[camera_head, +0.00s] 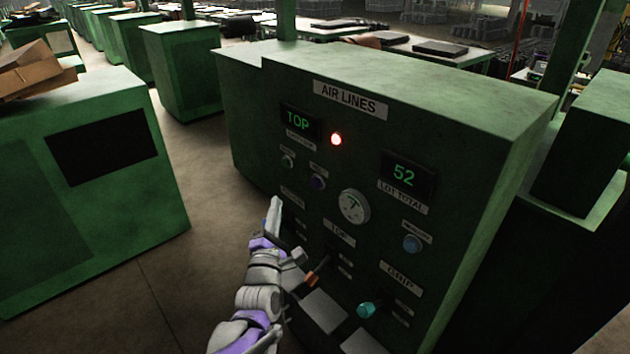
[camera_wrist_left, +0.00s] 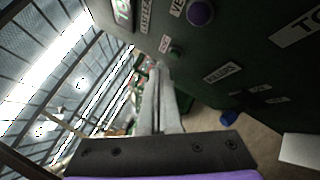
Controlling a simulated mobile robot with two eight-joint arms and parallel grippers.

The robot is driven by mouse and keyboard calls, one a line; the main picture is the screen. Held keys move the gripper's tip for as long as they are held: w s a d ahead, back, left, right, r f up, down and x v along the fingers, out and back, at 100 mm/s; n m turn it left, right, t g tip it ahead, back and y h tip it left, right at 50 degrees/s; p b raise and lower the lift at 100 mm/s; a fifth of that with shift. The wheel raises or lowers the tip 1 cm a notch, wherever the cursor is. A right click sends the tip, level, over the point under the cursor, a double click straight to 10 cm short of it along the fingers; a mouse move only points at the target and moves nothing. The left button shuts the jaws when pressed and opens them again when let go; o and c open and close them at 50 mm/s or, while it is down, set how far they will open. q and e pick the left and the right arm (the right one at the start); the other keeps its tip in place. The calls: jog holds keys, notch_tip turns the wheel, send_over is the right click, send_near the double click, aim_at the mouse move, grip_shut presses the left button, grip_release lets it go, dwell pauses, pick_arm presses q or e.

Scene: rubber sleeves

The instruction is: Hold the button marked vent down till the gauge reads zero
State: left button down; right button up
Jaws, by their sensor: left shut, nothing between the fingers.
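The purple button (camera_head: 318,182) sits on the green AIR LINES panel (camera_head: 470,120). In the left wrist view the purple button (camera_wrist_left: 200,12) is at the top, beside a cut-off label starting "VE" (camera_wrist_left: 177,6). The round white gauge (camera_head: 354,206) is right of it and below; its reading is too small to tell. My left gripper (camera_head: 276,204) is shut and empty, low and left of the purple button and apart from it. Its fingers (camera_wrist_left: 160,72) point toward the panel's left edge, near a green button (camera_wrist_left: 175,53). My right gripper is not in view.
A green cabinet (camera_head: 100,240) stands left across open floor.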

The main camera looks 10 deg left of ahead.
aim_at(316, 183)
pick_arm(q)
jog(key=shift+s, duration=0.1)
jog(key=w+d+b, duration=0.1)
jog(key=w+d, duration=0.4)
jog(key=w, duration=0.2)
jog(key=shift+d, duration=0.25)
jog(key=shift+w, duration=0.1)
dwell(2.0)
jog(key=shift+w+d, duration=0.25)
jog(key=shift+w, duration=0.05)
